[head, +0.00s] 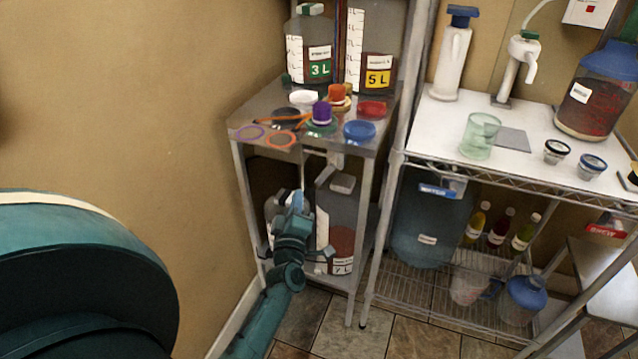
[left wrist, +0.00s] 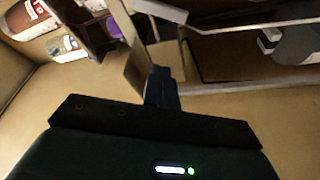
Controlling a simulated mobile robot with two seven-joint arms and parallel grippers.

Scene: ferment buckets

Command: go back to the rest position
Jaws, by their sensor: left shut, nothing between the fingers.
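My left gripper (head: 297,200) is shut and empty. In the head view it stands in front of the small shelf's lower opening, below the shelf top. In the left wrist view its closed dark fingers (left wrist: 163,88) point toward shelf posts and panels, with nothing between them. A 7 L jug (head: 343,215) with reddish contents stands behind and to the right of it, and another pale container is partly hidden behind the gripper. I cannot tell the exact gap to the shelf. My right gripper is in neither view.
The small shelf (head: 262,112) holds lids, coloured rings and the 3 L and 5 L jugs (head: 377,70). A wire rack (head: 440,118) with a glass, a large jar (head: 597,95) and bottles stands to the right. A bare wall (head: 130,110) is at left.

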